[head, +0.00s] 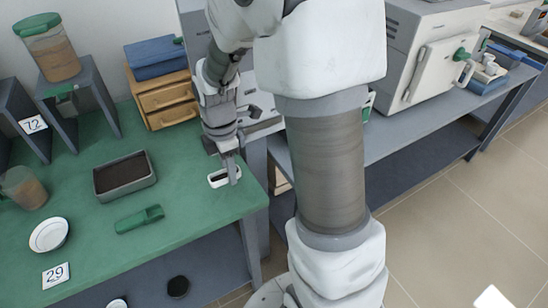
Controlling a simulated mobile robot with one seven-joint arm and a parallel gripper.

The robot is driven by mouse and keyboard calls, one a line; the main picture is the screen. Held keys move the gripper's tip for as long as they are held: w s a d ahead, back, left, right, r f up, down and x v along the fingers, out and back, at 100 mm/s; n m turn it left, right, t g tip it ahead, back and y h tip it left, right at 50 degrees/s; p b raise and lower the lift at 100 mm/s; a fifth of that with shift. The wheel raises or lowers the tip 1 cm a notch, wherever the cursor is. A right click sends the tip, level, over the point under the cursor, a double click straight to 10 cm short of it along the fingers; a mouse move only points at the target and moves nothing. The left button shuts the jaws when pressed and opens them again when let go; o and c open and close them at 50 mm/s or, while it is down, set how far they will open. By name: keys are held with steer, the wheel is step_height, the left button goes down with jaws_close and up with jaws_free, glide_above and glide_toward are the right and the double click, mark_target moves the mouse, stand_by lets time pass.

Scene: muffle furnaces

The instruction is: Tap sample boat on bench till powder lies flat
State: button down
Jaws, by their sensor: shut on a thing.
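The sample boat (213,184) is a small white, elongated dish with a dark inside, near the right edge of the green bench top (190,213). My gripper (231,173) points down from above and is shut on the boat's right part. The boat looks roughly level and is at or just above the bench; I cannot tell whether it touches. The inside is too small to show how the powder lies.
A grey tray of dark material (124,190), a green scoop (139,219) and a white bowl (49,235) stand left of the boat. A wooden drawer box (167,99) with blue cloths stands behind. Furnaces (440,60) stand on the grey bench at right.

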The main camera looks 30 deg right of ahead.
mark_target(232, 188)
step_height(232, 188, down, 5)
steer(key=b, duration=0.3)
steer(key=shift+r, duration=0.35)
steer(key=shift+c, duration=2.1)
jaws_free()
step_height(232, 188, up, 18)
steer(key=p, duration=0.5)
steer(key=s+a+r+m+t+p, duration=0.1)
steer(key=s+r+m+t+p, duration=0.4)
steer(key=s+r+m+p, duration=0.4)
steer(key=s+r+m, duration=0.6)
steer(key=m, duration=0.3)
steer(key=shift+s+r+t, duration=0.25)
steer(key=shift+r+t, duration=0.05)
